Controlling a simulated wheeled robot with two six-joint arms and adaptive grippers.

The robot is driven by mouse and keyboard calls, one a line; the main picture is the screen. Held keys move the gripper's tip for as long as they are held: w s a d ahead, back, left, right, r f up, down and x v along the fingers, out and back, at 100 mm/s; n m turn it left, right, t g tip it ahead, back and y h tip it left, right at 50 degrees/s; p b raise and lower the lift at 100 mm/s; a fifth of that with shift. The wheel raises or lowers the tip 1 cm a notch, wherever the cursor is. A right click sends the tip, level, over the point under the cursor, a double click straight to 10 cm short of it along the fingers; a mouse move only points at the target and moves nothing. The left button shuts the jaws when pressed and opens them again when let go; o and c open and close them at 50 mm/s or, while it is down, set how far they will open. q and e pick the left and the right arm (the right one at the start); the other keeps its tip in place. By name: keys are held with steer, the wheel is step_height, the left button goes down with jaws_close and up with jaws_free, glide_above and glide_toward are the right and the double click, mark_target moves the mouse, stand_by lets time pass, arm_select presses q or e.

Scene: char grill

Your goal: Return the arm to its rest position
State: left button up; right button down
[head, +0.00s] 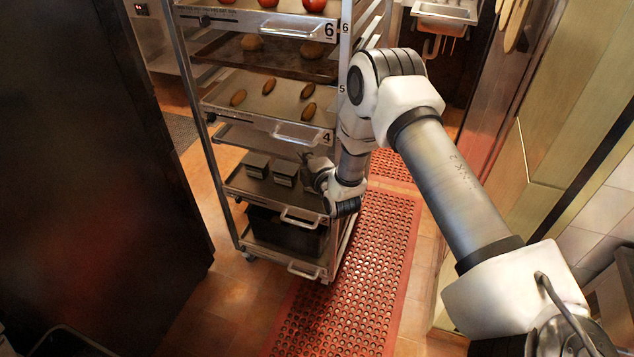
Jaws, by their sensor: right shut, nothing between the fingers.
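My right arm comes in from the lower right and bends down in front of a metal rack (341,140). My right gripper (308,163) is small and dark at the rack's front, at about the height of the shelf with grey metal boxes (285,172). It is shut, with nothing seen held in it. Whether it touches the rack or a box cannot be told. My left gripper is not in view.
The rack's trays hold red round items (314,5) at the top and brown oblong items (239,97) lower down. A large dark cabinet (90,150) stands at left. Red perforated mats (340,300) cover the floor. A wall with wooden panels (570,90) is at right.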

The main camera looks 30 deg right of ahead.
steer(key=s+a+r+b, duration=0.2)
steer(key=s+b, duration=0.1)
steer(key=s, duration=0.8)
steer(key=s+a+f+g+y, duration=0.1)
steer(key=s+a+f+g, duration=0.25)
steer(key=s+f, duration=0.35)
steer(key=s+a+f+g+y, duration=0.1)
steer(key=s+a+f+g, duration=0.3)
steer(key=f, duration=0.6)
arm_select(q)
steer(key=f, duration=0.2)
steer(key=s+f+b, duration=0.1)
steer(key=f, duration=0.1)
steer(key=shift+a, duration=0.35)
arm_select(e)
steer(key=s+a+f+m+g, duration=0.1)
steer(key=s+f+m+g, duration=0.2)
steer(key=s+m, duration=0.4)
steer(key=s+f+m+g, duration=0.3)
steer(key=s+m+g, duration=0.3)
steer(key=s, duration=0.8)
steer(key=m, duration=0.2)
steer(key=shift+s+a+f+m, duration=0.15)
steer(key=shift+s+a+m, duration=0.15)
steer(key=shift+a, duration=0.1)
